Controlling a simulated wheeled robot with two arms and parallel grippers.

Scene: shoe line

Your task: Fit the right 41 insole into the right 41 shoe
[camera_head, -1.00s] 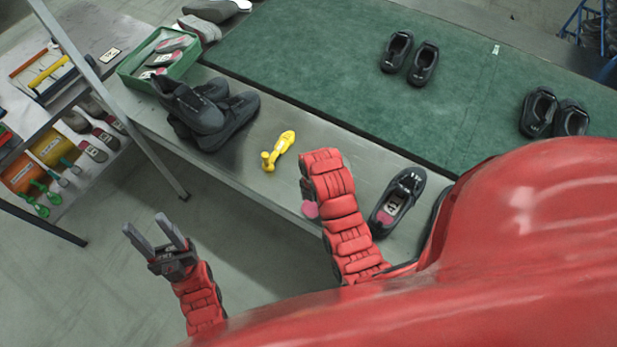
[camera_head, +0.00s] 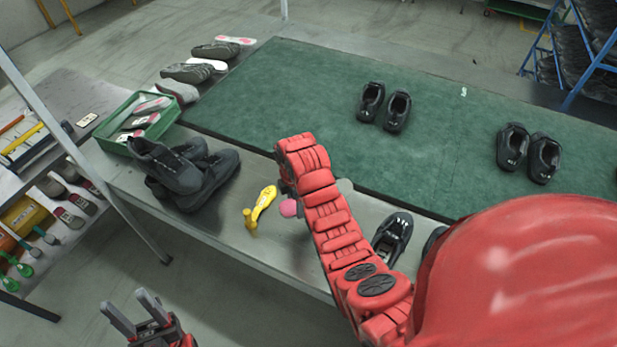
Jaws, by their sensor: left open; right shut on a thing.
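My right arm reaches over the grey front strip of the table, and its wrist hides most of the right gripper (camera_head: 285,187). The gripper is shut on an insole whose pink end (camera_head: 288,208) sticks out to the left of the wrist. A grey edge, probably of the same insole, shows on the wrist's right. A black shoe (camera_head: 396,232) lies on the strip to the right of my forearm, which partly covers it. Its size mark cannot be read. My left gripper (camera_head: 132,308) is open and empty at the bottom left, over the floor, in front of the table.
A yellow tool (camera_head: 261,208) lies left of the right gripper. Large dark shoes (camera_head: 190,172) and a green bin (camera_head: 140,122) with insoles stand further left. Two pairs of black shoes (camera_head: 384,106) (camera_head: 527,152) stand on the green mat (camera_head: 290,92), otherwise mostly clear.

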